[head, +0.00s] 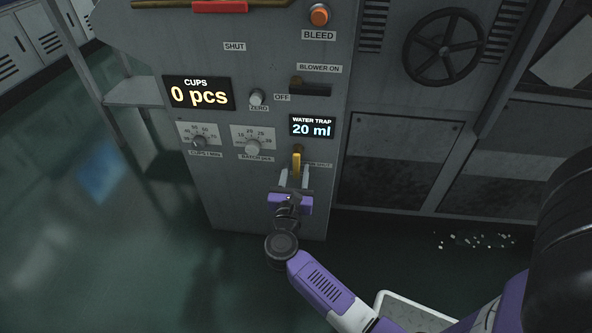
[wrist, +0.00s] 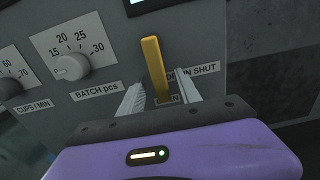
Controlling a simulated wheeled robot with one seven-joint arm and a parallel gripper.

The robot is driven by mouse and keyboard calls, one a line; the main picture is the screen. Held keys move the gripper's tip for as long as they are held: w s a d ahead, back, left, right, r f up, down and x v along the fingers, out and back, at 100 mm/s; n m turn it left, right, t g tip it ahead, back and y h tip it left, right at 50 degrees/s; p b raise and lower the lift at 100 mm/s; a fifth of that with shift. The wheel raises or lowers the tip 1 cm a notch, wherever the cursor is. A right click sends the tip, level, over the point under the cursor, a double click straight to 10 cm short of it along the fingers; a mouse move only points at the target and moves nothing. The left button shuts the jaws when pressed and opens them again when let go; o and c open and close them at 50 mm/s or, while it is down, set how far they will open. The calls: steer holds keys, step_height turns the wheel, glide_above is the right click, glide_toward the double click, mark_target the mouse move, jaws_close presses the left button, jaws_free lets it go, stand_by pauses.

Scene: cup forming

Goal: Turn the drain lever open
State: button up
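The drain lever is a yellow handle (head: 296,163) low on the grey machine panel, under the water trap display (head: 312,127), which reads 20 ml. In the wrist view the yellow lever (wrist: 154,66) stands nearly upright, leaning slightly. A label (wrist: 197,72) to its right reads "SHUT"; its first word and a lower label are partly hidden. My gripper (head: 294,177) is at the lever's lower end. In the wrist view the fingers (wrist: 160,93) are apart, one on each side of the lever, with gaps showing. The lever's lower tip is near the gripper body.
A batch dial (wrist: 70,66) is left of the lever. Above are a blower switch (head: 310,88), zero knob (head: 257,97) and orange bleed button (head: 319,15). A black handwheel (head: 444,47) is at upper right. Scraps (head: 475,241) lie on the floor; open floor is left.

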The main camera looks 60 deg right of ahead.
steer(key=p+v, duration=0.2)
steer(key=v, duration=0.5)
steer(key=shift+a, duration=0.1)
stand_by(0.5)
